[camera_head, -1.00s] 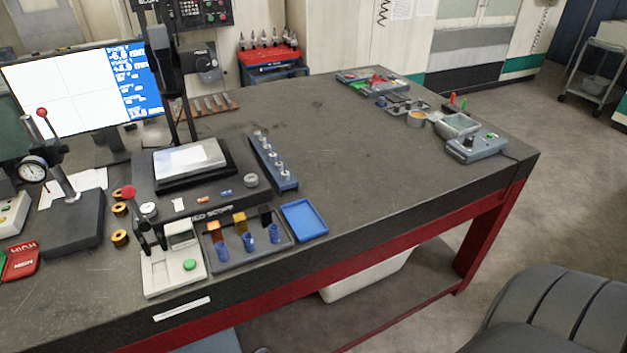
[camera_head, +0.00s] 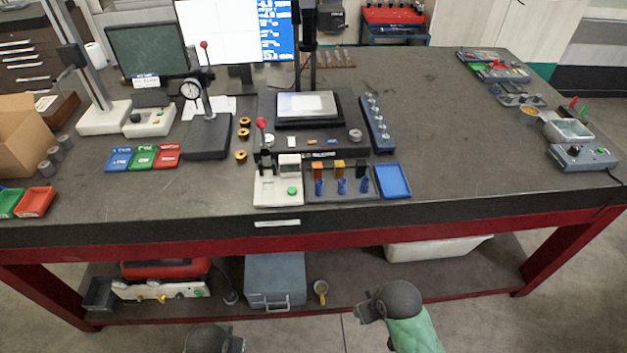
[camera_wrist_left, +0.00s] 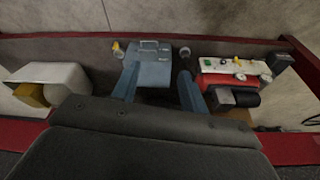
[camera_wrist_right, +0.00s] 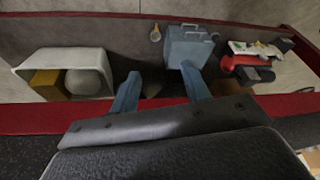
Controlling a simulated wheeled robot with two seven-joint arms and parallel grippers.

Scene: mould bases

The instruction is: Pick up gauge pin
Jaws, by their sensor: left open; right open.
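Small upright metal pins (camera_head: 373,111) stand in a row in a long blue rack (camera_head: 388,146) on the bench. Short blue pin-like pieces (camera_head: 342,187) stand in a grey tray (camera_head: 350,198) nearer the front edge. I cannot tell which of these is the gauge pin. My left gripper (camera_wrist_left: 158,84) is open and empty in the left wrist view, with the lower shelf beyond its fingers. My right gripper (camera_wrist_right: 160,84) is open and empty in the right wrist view. In the head view my arms show low in front of the bench, away from the pins.
A white gauge stand with a green button (camera_head: 292,190) is left of the tray, and an empty blue tray (camera_head: 393,181) is right of it. A dial indicator stand (camera_head: 207,137) is further left. The bench's right-middle top is clear. A grey toolbox (camera_head: 274,281) sits underneath.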

